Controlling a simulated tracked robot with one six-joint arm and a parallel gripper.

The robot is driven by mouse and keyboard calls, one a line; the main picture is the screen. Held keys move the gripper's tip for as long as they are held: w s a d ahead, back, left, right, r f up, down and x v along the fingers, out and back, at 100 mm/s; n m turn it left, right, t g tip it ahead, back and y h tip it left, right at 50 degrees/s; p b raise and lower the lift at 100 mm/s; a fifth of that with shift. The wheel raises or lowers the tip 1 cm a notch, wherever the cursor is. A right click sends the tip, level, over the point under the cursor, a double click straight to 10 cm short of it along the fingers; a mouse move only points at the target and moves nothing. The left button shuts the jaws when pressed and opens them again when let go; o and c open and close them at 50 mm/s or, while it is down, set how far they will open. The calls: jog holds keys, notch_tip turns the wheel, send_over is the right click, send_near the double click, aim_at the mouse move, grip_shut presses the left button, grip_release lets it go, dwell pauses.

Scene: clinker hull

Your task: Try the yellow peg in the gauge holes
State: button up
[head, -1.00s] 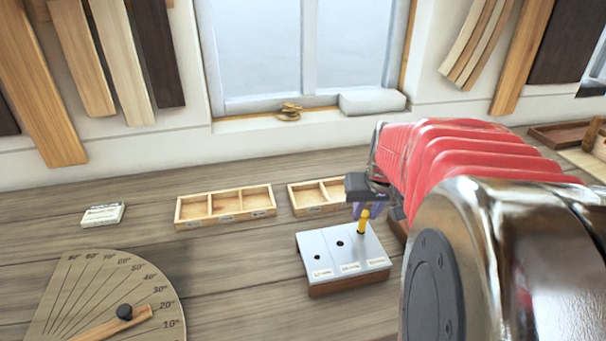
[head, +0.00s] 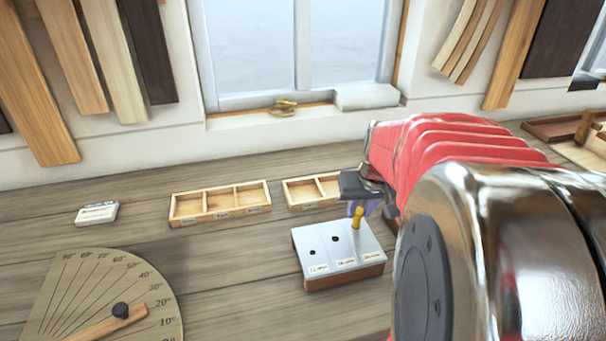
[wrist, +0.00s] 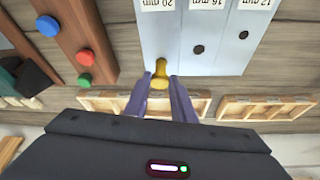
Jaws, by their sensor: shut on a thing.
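The yellow peg (head: 357,218) is roughly upright at the right-hand, 20 mm column of the gauge block (head: 318,251), a metal-topped wooden block. It also shows in the wrist view (wrist: 160,74), between my finger tips. My gripper (head: 362,205) is shut on its upper part. The 20 mm hole is hidden at the peg's lower end; I cannot tell how far the peg is in it, if at all. The 16 mm hole (wrist: 198,49) and 12 mm hole (wrist: 243,35) are empty.
A wooden rack (wrist: 78,22) with red, blue and green round tops stands beside the block. Two divided trays, one at left (head: 220,214) and one nearer my gripper (head: 310,206), lie behind it. A protractor board (head: 105,285) is at front left. Bench between is clear.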

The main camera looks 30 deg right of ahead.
jog(key=shift+f, duration=0.9)
dwell(0.3)
jog(key=shift+r, duration=0.15)
dwell(0.3)
jog(key=shift+r, duration=2.5)
